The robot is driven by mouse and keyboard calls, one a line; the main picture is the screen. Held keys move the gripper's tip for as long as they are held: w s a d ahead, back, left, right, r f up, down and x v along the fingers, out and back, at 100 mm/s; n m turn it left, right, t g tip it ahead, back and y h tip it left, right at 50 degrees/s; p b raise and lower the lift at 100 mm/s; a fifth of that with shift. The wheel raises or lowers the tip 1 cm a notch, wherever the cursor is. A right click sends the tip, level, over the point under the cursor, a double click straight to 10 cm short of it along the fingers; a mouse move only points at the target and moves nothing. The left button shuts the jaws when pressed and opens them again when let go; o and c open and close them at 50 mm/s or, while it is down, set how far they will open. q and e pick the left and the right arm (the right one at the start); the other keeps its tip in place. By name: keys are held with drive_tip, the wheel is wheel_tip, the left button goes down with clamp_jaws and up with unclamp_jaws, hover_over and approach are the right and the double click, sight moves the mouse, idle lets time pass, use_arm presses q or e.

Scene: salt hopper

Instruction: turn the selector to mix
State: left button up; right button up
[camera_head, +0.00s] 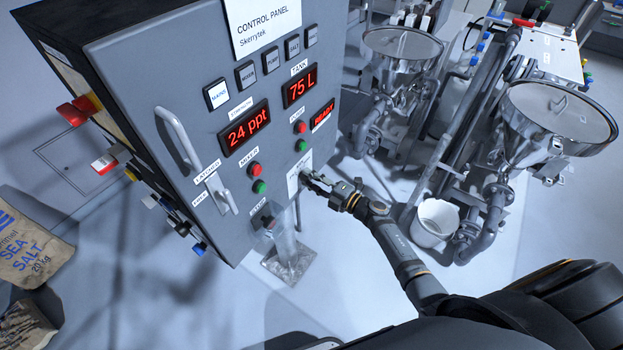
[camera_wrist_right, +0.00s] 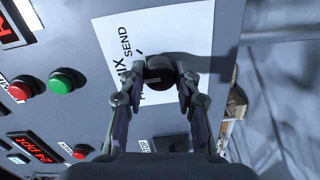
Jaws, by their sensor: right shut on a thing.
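The selector (camera_wrist_right: 160,70) is a round black knob on a white label plate (camera_wrist_right: 190,35) printed with MIX and SEND. In the head view the plate (camera_head: 292,184) sits low on the right side of the grey control panel (camera_head: 160,70), and the knob is mostly hidden by my gripper. My right gripper (camera_head: 309,179) reaches the knob from the right. In the right wrist view my right gripper (camera_wrist_right: 160,82) has its two fingers on either side of the knob, shut on it. I cannot tell which word the knob points to. My left gripper is not in view.
Close by on the panel are a red button (camera_wrist_right: 22,88), a green button (camera_wrist_right: 66,80), red displays (camera_head: 245,127) and a lever latch (camera_head: 221,194). Steel hoppers (camera_head: 402,48) and a white bucket (camera_head: 436,222) stand to the right. A salt sack (camera_head: 30,245) lies at the left.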

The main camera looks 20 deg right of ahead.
drive_tip(key=o, duration=1.1)
drive_tip(key=shift+o, duration=0.2)
drive_tip(key=shift+s+d, duration=0.15)
drive_tip(key=v, duration=1.1)
drive_tip(key=shift+s+d, duration=0.15)
drive_tip(key=shift+s, duration=0.1)
drive_tip(key=shift+f, duration=0.1)
